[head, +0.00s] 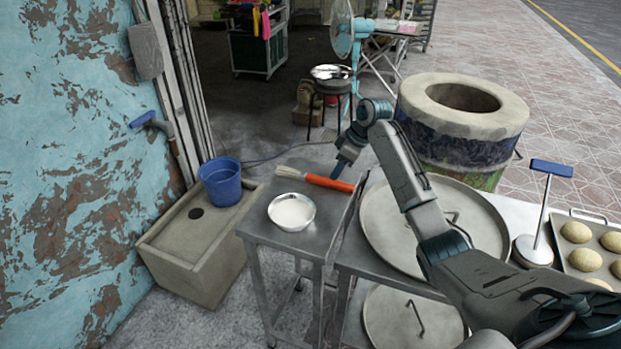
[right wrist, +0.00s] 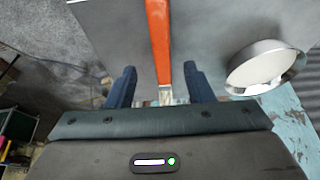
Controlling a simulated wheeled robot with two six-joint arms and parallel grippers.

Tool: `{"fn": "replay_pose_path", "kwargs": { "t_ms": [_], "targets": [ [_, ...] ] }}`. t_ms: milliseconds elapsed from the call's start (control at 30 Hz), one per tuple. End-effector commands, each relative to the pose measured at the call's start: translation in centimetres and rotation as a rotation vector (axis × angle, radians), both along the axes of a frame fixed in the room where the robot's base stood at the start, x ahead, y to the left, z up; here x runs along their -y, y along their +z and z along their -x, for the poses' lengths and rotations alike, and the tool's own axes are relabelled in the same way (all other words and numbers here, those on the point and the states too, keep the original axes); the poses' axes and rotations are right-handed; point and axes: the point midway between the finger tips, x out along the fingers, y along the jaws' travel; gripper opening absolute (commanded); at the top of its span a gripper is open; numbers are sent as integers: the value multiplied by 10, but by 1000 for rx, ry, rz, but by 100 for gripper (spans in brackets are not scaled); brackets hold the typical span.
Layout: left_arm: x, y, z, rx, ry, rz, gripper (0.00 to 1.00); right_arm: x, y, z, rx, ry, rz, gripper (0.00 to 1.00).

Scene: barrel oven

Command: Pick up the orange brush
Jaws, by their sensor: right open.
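The orange brush (head: 325,182) lies on the metal side table, its pale bristles pointing left and its orange handle pointing right. My right gripper (head: 338,170) is open just above the handle. In the right wrist view the orange brush (right wrist: 158,35) runs lengthwise between the two blue fingers of my right gripper (right wrist: 158,68), with a gap on each side. Its bristle end is partly hidden by the gripper body. I cannot tell how far the fingertips are above the table. My left gripper is not in view.
A metal bowl of white contents (head: 292,212) stands on the side table (head: 262,234), close to the brush. A large round lid (head: 385,225) lies on the counter at right. A barrel oven (head: 462,130) stands behind. A blue bucket (head: 222,182) is at left.

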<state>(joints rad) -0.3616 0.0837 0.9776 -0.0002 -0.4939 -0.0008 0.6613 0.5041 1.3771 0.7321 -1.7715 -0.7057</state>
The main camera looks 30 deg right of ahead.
Motion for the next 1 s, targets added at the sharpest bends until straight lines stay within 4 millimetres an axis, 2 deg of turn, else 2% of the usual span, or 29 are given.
{"fn": "replay_pose_path", "kwargs": {
  "t_ms": [167, 300, 400, 700, 733, 967, 1000],
  "targets": [
    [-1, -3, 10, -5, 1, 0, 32, -5, -14, -4, -3, -1, -2, 47],
    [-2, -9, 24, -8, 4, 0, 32, -12, -33, -9, -4, -1, -1, 47],
    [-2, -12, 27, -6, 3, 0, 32, -14, -45, -13, -2, 0, -1, 47],
    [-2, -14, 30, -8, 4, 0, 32, -15, -51, -15, 0, -1, 2, 47],
    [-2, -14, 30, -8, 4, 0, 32, -15, -51, -15, 0, -1, 2, 45],
    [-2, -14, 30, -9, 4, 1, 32, -15, -51, -15, 0, 0, 1, 0],
    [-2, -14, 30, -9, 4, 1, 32, -15, -51, -15, 0, 0, 1, 0]
  ]
}}
